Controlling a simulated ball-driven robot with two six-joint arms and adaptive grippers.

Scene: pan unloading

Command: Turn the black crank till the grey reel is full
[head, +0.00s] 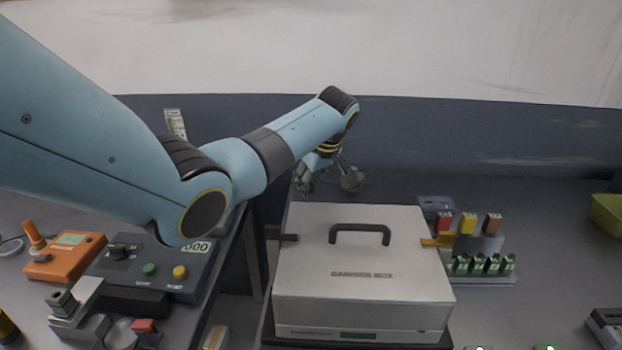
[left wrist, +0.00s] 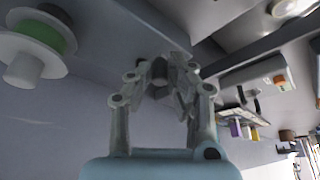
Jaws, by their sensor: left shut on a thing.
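My left gripper (head: 328,181) reaches down behind the silver box in the head view. In the left wrist view its fingers (left wrist: 162,80) close around a small dark piece, which looks like the handle of the black crank (left wrist: 160,68); the rest of the crank cannot be made out. A pale grey reel (left wrist: 22,70) with a band of green between its flanges shows at the top left of the left wrist view, apart from the fingers. How full it is cannot be told for sure. The head view does not show the reel or the crank clearly. My right gripper is not in view.
A silver carrier box (head: 350,285) with a black handle stands in front of my left gripper. A rack (head: 478,262) with coloured blocks is to its right. A control panel (head: 150,268) with buttons and an orange device (head: 62,262) are at left.

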